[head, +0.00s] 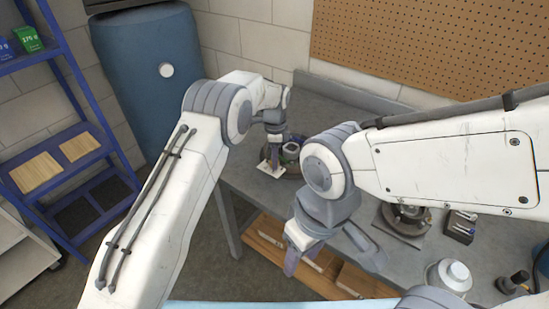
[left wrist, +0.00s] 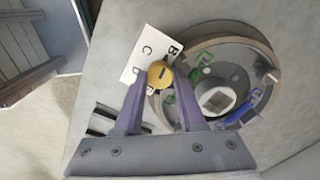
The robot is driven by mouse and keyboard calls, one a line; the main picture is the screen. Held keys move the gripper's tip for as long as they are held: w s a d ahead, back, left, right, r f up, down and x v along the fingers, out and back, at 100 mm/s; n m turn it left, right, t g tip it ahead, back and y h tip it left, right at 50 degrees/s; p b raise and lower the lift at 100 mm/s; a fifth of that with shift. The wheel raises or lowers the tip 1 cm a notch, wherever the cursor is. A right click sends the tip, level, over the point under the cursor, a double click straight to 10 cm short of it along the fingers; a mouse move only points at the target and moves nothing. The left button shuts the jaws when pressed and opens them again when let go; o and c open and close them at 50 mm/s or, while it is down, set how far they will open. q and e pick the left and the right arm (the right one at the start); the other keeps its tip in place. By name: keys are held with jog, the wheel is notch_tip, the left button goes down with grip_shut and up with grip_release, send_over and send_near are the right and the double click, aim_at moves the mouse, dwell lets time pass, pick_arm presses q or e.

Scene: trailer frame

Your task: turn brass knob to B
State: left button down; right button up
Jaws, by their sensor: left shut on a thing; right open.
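The brass knob (left wrist: 160,75) sits on a white letter plate (left wrist: 136,56) in the left wrist view, and the plate also shows in the head view (head: 272,179). B and C are readable on the plate; D and a lower letter are partly covered. The knob's short dark mark runs roughly up and down in the picture; which letter it points to I cannot tell for sure. My left gripper (left wrist: 160,82) is shut on the knob, one finger on each side. In the head view it hides the knob. My right gripper (head: 291,265) is open, low by the bench's front edge.
A round housing (left wrist: 268,75) with a white square part and green and blue pieces adjoins the plate. On the grey bench (head: 249,186) stand a second round device (head: 405,217), a small dark block (head: 461,226) and a white container (head: 449,275). A blue shelf rack (head: 65,160) stands left.

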pick_arm(q)
jog(key=shift+w+r+m, duration=0.25)
jog(key=shift+m, duration=0.45)
jog(key=c, duration=0.7)
grip_release()
jog(key=shift+o, duration=1)
jog(key=shift+s+f, duration=0.1)
jog(key=shift+f, duration=0.05)
notch_tip(320, 180, up, 10)
jog(key=b, duration=0.1)
jog(key=shift+r+b, duration=0.25)
jog(key=shift+b, duration=0.15)
